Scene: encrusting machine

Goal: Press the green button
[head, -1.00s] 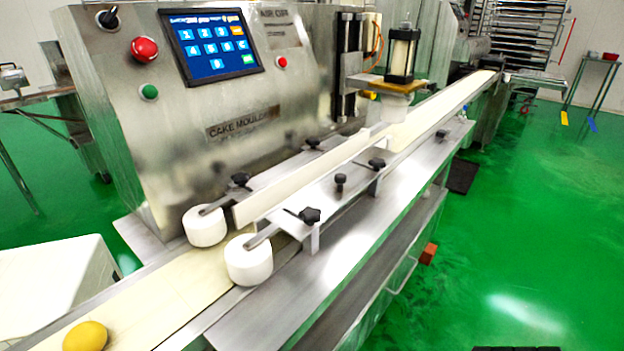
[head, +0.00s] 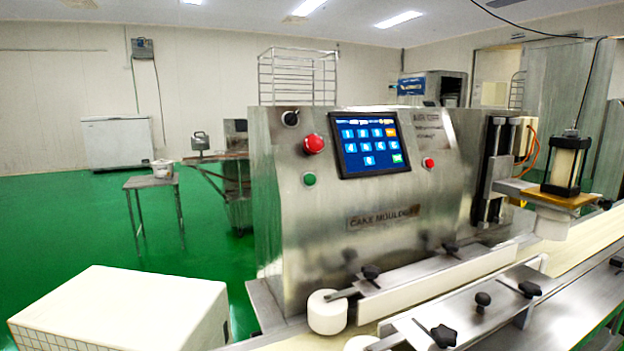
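The green button (head: 309,179) is small and round, on the left part of the machine's steel front panel (head: 290,230). It sits below the larger red mushroom button (head: 314,143) and left of the lit blue touch screen (head: 370,145). A black knob (head: 291,118) is above the red button. A smaller red button (head: 428,163) is right of the screen. Nothing covers the green button. Neither of my grippers shows in the head view.
A white box (head: 120,305) stands at the front left. The conveyor (head: 590,235) with white rollers (head: 327,312), guide rails and black knobs runs along the machine's front. A pressing unit (head: 560,185) stands at the right. Green floor is open at the left, around a small table (head: 150,182).

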